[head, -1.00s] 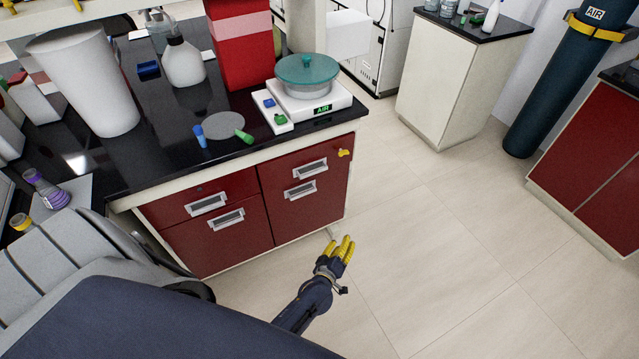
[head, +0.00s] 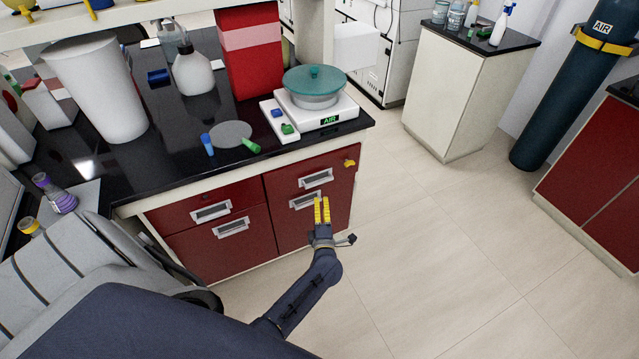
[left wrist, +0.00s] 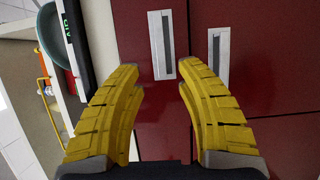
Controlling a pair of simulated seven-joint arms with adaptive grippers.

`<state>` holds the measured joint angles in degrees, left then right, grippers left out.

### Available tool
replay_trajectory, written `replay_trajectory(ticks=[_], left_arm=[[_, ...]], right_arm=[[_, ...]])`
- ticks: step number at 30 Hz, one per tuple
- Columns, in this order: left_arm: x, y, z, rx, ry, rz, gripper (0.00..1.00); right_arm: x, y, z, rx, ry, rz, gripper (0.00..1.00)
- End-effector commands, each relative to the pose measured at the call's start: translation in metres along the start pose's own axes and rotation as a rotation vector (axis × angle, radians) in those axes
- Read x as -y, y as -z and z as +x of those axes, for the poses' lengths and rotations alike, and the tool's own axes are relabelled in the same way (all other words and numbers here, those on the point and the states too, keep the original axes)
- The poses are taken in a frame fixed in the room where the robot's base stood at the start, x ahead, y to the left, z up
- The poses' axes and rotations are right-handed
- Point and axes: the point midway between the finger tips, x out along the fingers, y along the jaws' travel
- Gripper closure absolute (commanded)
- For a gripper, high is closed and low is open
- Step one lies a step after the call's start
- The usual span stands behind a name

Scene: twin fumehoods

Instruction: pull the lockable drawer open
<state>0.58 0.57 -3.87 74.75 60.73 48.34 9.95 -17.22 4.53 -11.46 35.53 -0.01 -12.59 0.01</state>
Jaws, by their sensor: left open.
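The red drawer with a yellow key or knob (head: 349,163) at its upper right is the upper right drawer (head: 285,185) of the bench cabinet. Its front is flush and it is closed. Its silver handle (head: 316,178) also shows in the left wrist view (left wrist: 162,45), beyond the fingertips and between them. My left gripper (head: 322,199) has yellow fingers, spread apart and empty in the left wrist view (left wrist: 158,80). In the head view its tips overlap the right end of the lower handle (head: 302,201). No contact shows. My right gripper is not in view.
A balance (head: 335,112) with a teal-lidded dish (head: 315,82) stands on the black benchtop above the drawer. Two more handled red fronts (head: 185,213) lie to the left. The floor (head: 430,260) right of the cabinet is clear. A white cabinet (head: 450,95) stands behind.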

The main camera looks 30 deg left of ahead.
Motion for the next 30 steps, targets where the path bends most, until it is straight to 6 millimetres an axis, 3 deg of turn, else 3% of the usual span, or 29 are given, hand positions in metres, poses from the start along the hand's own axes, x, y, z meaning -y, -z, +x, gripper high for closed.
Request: replay_trajectory(ticks=[6,15,21,30], left_arm=[[-0.001,-0.001,0.042,0.001,-0.002,0.001,0.64],[-0.001,0.0,0.088,0.001,-0.001,0.003,0.64],[0.0,-0.002,0.107,0.002,-0.001,0.002,0.64],[0.0,-0.001,0.116,0.001,0.0,0.002,0.64]], right_arm=[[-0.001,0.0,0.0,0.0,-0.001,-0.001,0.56],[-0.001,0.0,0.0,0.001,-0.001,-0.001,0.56],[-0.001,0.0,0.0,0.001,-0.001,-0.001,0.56],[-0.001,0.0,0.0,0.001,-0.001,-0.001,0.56]])
